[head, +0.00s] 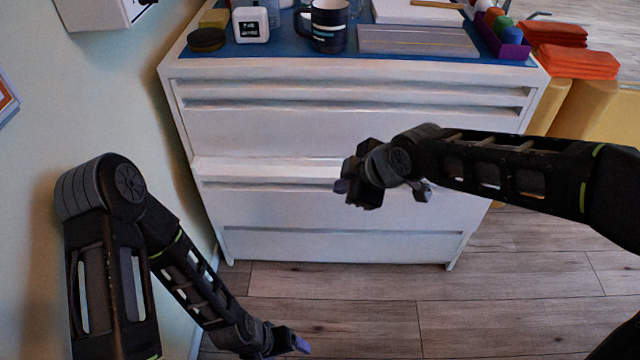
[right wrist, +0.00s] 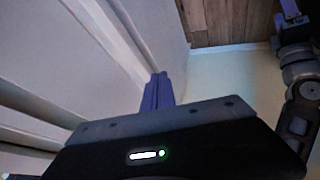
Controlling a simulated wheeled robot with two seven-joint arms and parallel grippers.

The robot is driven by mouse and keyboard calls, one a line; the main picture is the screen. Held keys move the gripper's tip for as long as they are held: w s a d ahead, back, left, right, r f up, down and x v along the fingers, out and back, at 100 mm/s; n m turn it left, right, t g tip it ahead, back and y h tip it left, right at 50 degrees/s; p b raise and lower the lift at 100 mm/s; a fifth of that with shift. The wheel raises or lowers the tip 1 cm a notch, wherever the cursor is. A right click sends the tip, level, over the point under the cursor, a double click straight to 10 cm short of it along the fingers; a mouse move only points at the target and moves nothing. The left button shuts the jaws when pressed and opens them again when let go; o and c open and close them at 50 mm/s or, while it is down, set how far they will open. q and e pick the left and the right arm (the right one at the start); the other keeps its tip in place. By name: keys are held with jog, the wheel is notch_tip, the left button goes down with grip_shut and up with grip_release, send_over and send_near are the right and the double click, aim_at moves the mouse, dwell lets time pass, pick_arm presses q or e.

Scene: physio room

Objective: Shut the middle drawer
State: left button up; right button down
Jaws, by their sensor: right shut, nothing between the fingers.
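The white drawer cabinet (head: 330,128) stands against the wall. Its middle drawer (head: 260,203) appears to stand out a little past the front above it, with a pale top ledge showing. My right gripper (head: 345,186) is in front of this drawer, and its arm hides part of the drawer's right side. In the right wrist view its purple fingers (right wrist: 158,92) are together and empty, close to the white fronts; I cannot tell whether they touch. My left gripper (head: 298,344) hangs low over the floor, left of centre, away from the cabinet; its jaw opening is unclear.
The cabinet top (head: 280,48) carries a dark mug (head: 328,28), a white cube clock (head: 250,25), a grey box and a purple tray (head: 505,45). Orange folded towels (head: 575,62) lie at right. A white box hangs at upper left. The wooden floor (head: 400,310) in front is clear.

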aim_at(325, 180)
jog(key=shift+f, duration=0.1)
jog(key=w+a+f+b, duration=0.1)
jog(key=w+f+b, duration=0.1)
jog(key=w, duration=0.1)
jog(key=w+a+f+b, duration=0.1)
jog(key=w+f+b, duration=0.1)
jog(key=w+f, duration=0.1)
jog(key=w+a+f+b, duration=0.1)
jog(key=w+f+b, duration=0.1)
jog(key=shift+w+a+f, duration=0.4)
